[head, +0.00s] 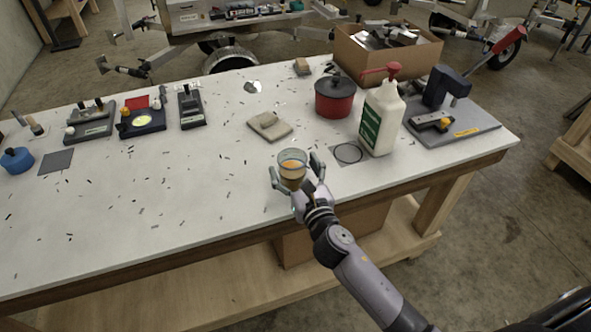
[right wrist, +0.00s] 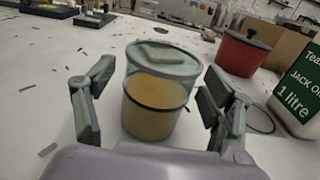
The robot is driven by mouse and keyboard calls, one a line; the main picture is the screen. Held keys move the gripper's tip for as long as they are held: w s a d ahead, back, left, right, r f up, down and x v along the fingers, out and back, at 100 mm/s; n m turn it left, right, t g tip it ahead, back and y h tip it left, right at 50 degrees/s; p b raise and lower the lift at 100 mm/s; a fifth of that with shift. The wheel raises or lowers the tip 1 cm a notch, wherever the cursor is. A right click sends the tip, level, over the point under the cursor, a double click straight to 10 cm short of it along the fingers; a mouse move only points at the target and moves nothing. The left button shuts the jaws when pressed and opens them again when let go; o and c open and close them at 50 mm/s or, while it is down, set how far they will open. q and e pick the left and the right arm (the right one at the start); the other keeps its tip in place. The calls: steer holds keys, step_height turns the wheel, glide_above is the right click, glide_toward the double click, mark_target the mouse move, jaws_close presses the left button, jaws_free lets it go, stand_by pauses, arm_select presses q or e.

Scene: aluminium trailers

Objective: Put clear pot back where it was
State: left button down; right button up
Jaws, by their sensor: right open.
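The clear pot (head: 292,158) is a see-through tub with amber contents and a dark band around it. It stands upright on the white bench near the front edge. My right gripper (head: 296,172) is open, with one finger on each side of the pot. In the right wrist view the pot (right wrist: 156,95) sits between the spread fingers, with gaps visible on both sides. A grey square with a dark ring (head: 348,153) lies empty on the bench to the right of the pot. My left gripper is not in view.
A white bottle with a red pump (head: 381,118) stands just right of the ring. A red lidded pot (head: 335,98) and a beige block (head: 269,126) are behind. A cardboard box (head: 385,60) is at the back right. Small dark slivers are scattered over the open bench left.

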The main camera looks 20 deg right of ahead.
steer(key=shift+r, duration=0.2)
steer(key=s+b, duration=0.1)
steer(key=s, duration=1.1)
steer(key=shift+d+b, duration=0.2)
steer(key=shift+b, duration=0.2)
steer(key=shift+f, duration=0.1)
steer(key=s+d+f+m+g, duration=0.1)
steer(key=s+f+m+g, duration=0.3)
steer(key=f, duration=0.7)
steer(key=s+d+f+m+g, duration=0.1)
steer(key=f+m, duration=0.4)
steer(key=f, duration=0.7)
steer(key=s+d+f+m+g, duration=0.1)
steer(key=s+f+m+g, duration=0.3)
steer(key=f, duration=0.7)
steer(key=s+d+f+m+g, duration=0.1)
steer(key=s+f+m+g, duration=0.3)
steer(key=s+f+m, duration=0.6)
steer(key=s+d+f+m+g, duration=0.1)
steer(key=s+f+m+g, duration=0.3)
steer(key=s+f+m, duration=0.7)
steer(key=s+f, duration=0.1)
steer(key=s, duration=0.6)
steer(key=shift+s+d+f+h, duration=0.3)
steer(key=shift+s+f, duration=0.05)
steer(key=shift+s, duration=0.05)
